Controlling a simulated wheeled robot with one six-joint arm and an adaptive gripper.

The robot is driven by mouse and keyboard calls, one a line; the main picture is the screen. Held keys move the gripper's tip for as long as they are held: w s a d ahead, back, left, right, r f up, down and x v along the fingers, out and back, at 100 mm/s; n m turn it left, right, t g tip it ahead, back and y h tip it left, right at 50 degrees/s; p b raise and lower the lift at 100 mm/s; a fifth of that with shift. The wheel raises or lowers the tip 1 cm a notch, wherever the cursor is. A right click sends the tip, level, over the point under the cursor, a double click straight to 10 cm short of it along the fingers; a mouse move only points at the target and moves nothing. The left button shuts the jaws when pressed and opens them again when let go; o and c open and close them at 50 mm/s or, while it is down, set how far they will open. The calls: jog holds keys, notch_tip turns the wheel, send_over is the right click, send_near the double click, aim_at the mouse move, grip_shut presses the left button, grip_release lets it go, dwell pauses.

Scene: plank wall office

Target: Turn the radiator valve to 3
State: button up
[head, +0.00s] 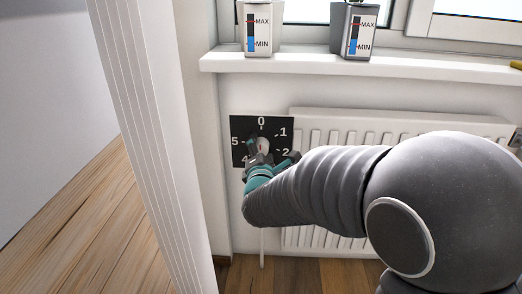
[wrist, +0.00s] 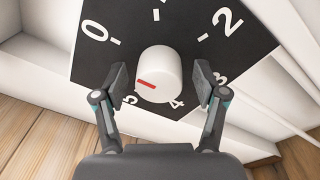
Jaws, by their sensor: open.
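The radiator valve is a white round knob (wrist: 158,72) with a red mark, on a black dial plate (head: 240,122) numbered 0 to 5. The red mark points roughly toward the 0. The 3 (wrist: 222,79) is at the right of the plate in the wrist view, partly behind a finger. My gripper (wrist: 158,85) is open, with one finger on each side of the knob and a visible gap on both sides. In the head view the knob (head: 263,146) is partly hidden by my gripper.
A white radiator (head: 340,123) is right of the plate, under a window sill (head: 370,68) with two planters (head: 258,28) (head: 354,30). A white ribbed column (head: 142,130) stands close at the left. Wooden floor lies below.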

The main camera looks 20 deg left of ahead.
jog(key=c, duration=1.2)
jog(key=shift+o, duration=0.2)
